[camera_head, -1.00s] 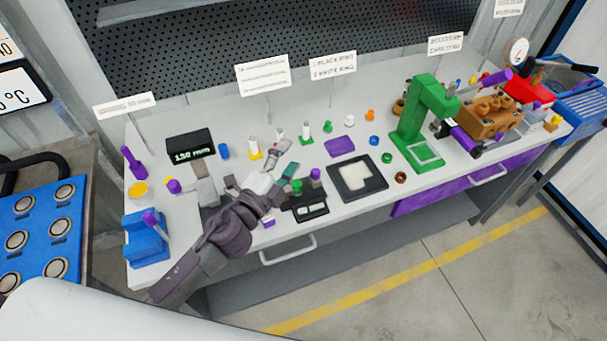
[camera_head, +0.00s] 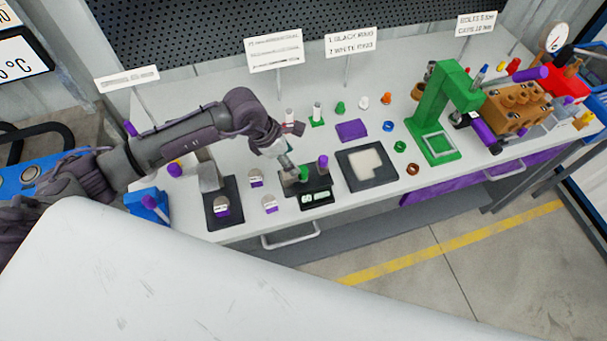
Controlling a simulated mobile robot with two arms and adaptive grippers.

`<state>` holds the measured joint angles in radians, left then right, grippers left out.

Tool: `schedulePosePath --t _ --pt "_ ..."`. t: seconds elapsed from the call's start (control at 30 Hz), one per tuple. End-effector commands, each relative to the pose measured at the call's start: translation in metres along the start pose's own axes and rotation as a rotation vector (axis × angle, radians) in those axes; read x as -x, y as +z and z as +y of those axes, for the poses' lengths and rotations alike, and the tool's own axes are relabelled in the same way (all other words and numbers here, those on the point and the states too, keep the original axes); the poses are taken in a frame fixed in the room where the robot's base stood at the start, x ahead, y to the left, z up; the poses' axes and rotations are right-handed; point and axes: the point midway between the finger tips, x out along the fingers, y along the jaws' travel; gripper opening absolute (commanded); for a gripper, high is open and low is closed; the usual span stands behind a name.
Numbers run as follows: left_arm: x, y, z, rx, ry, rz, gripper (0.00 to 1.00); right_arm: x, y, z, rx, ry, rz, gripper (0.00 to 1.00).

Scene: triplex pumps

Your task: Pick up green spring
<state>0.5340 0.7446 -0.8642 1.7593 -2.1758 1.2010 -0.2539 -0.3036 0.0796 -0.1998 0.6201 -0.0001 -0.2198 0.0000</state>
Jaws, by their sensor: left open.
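A small green piece (camera_head: 303,174), perhaps the green spring, stands on a black device with a lit display (camera_head: 316,197) near the table's front edge. It is too small to make out coils. A purple-topped piece (camera_head: 323,163) stands beside it on the same device. My left gripper (camera_head: 296,149) is open, just above and left of the green piece. One finger is close to it; I cannot tell whether they touch. Nothing shows between the fingers. My right gripper is out of view.
A black tray (camera_head: 367,179) lies right of the device, and a green press (camera_head: 439,130) stands farther right. Sign stands line the back.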

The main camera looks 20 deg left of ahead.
Motion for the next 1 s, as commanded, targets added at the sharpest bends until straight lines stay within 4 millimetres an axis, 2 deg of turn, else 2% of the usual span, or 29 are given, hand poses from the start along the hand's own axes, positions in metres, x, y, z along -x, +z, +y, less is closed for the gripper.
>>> schedulePosePath --t 0.03,0.1,0.2,0.47,0.73,1.0 --pt "-0.018 -0.002 0.0 0.0 -0.001 -0.003 0.6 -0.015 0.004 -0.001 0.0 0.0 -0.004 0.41" --pt "-0.03 -0.001 0.0 0.0 0.0 -0.003 0.6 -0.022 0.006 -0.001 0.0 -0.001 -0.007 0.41" --pt "-0.042 0.0 0.001 0.001 0.0 -0.004 0.6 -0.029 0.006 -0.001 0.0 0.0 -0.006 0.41" --pt "-0.055 0.0 0.002 0.002 -0.001 -0.005 0.6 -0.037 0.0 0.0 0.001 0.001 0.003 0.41" --pt "-0.096 -0.002 0.007 0.002 -0.002 -0.005 0.6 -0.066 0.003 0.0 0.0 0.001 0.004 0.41" --pt "-0.098 0.0 0.008 0.002 -0.001 -0.005 0.6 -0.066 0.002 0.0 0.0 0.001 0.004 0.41"
